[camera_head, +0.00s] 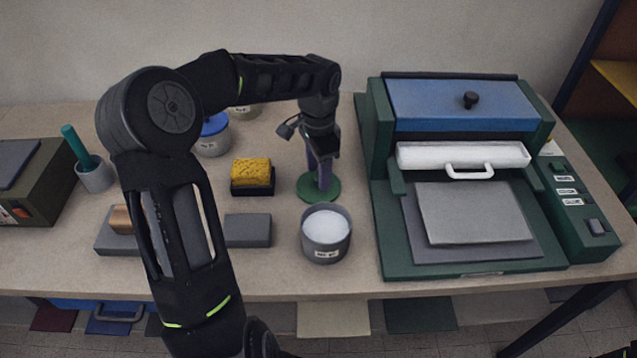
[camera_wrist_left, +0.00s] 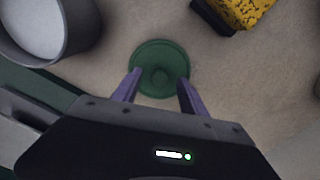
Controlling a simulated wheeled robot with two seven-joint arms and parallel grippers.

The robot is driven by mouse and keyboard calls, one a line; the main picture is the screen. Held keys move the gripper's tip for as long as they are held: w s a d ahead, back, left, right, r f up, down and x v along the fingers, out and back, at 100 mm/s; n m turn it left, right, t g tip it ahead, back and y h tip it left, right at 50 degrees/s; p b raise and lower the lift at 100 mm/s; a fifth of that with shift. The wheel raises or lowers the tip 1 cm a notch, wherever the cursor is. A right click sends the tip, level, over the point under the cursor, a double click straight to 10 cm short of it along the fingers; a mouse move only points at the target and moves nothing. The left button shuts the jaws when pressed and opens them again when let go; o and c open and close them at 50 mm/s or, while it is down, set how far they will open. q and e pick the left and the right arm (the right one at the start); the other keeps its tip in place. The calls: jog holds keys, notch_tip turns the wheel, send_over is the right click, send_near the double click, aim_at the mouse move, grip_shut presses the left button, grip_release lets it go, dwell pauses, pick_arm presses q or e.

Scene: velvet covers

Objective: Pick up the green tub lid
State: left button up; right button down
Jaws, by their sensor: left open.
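The green tub lid (camera_head: 309,192) is a flat round disc lying on the table, just behind the grey tub of white powder. It also shows in the left wrist view (camera_wrist_left: 160,58), with a small raised knob at its middle. My left gripper (camera_head: 322,183) points down right over the lid, and its fingers hide part of it in the head view. In the left wrist view the purple fingers (camera_wrist_left: 157,82) are spread apart, one on each side of the knob, with nothing between them gripped. I cannot tell whether the fingertips touch the lid. My right gripper is not in view.
The grey tub of white powder (camera_head: 326,246) stands in front of the lid. A yellow sponge on a dark block (camera_head: 252,173) sits to the left. A green press machine (camera_head: 380,240) stands close on the right. A blue-lidded tub (camera_head: 214,137) is behind left.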

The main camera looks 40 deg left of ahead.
pick_arm(q)
jog(key=shift+f, duration=0.4)
grip_shut()
dwell(0.6)
